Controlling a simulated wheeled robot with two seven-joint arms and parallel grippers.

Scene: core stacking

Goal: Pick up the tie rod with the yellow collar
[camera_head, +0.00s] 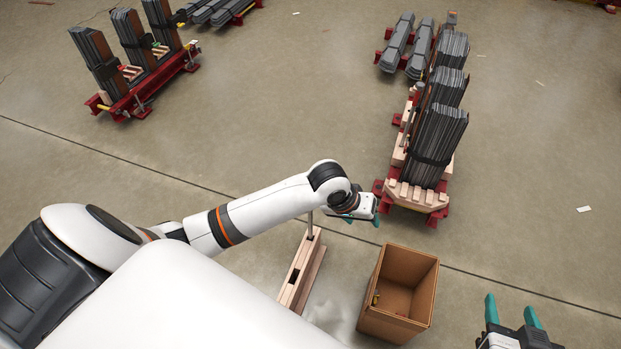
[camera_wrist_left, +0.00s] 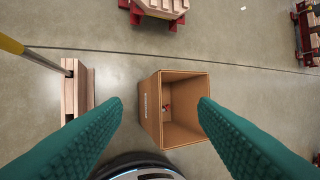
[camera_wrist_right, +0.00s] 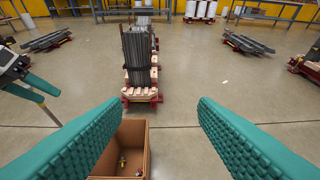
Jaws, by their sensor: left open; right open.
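The tie rod shows in the left wrist view as a thin grey rod (camera_wrist_left: 45,60) with a yellow collar (camera_wrist_left: 11,45) at the upper left. Its lower end meets a slotted wooden block (camera_wrist_left: 78,92). In the head view the rod (camera_head: 310,226) stands up from the wooden block (camera_head: 302,270), and my left arm hides its top. My left gripper (camera_head: 364,220) is open and empty, to the right of the rod and apart from it. My right gripper (camera_head: 512,306) is open and empty at the lower right, right of the cardboard box.
An open cardboard box (camera_head: 423,292) stands right of the wooden block, with small yellow and red items inside. Stacked grey cores stand on a red and wooden rack (camera_head: 416,194) beyond it. Another rack (camera_head: 148,88) is at the upper left. The floor between the racks is clear.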

